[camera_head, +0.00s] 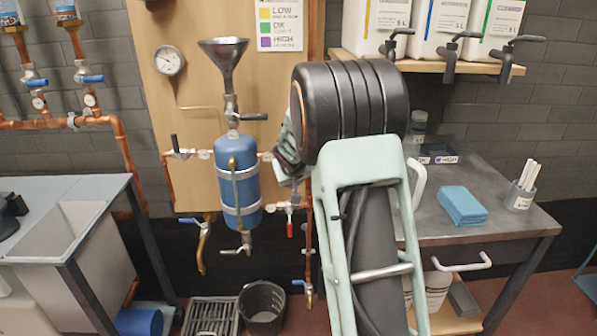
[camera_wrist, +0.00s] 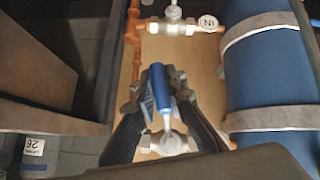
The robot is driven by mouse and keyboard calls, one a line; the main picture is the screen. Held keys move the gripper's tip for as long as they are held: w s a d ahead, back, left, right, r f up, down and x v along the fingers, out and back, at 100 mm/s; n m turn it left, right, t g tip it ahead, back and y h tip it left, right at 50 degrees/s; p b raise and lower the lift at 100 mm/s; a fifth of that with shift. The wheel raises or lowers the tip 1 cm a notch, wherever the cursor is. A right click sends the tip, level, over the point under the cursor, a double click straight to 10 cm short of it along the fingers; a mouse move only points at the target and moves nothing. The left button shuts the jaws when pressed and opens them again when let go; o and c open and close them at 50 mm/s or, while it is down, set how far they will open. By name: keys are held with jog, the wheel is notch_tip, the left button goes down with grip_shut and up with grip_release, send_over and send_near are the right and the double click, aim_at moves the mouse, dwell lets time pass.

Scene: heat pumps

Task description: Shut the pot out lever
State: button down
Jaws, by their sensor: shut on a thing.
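In the wrist view, a blue lever (camera_wrist: 158,88) rises from a metal valve (camera_wrist: 168,143) beside the blue tank (camera_wrist: 262,85). My gripper (camera_wrist: 160,80) has its two dark fingers closed on the lever, one on each side. The lever lies roughly across the short pipe toward the tank. In the head view, my gripper (camera_head: 287,165) is just right of the blue tank (camera_head: 237,175). There my gripper and arm hide the lever and most of its valve. No label for this valve is readable.
Another valve with an "IN" tag (camera_wrist: 208,23) sits close by on the copper pipe. In the head view a red-handled valve (camera_head: 290,228) hangs below my gripper. A funnel (camera_head: 223,60) tops the tank. A workbench (camera_head: 470,225) stands at right; a black bucket (camera_head: 262,305) is below.

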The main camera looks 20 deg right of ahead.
jog(key=y+p, duration=0.1)
jog(key=p, duration=0.1)
jog(key=a+m+y+p, duration=0.1)
jog(key=p, duration=0.1)
jog(key=shift+w+a+f+t+p, duration=0.1)
jog(key=shift+w+a+t+p, duration=0.1)
jog(key=shift+a+t+p, duration=0.15)
dwell(0.3)
jog(key=c, duration=2)
grip_release()
jog(key=shift+o, duration=0.2)
jog(key=v, duration=1.2)
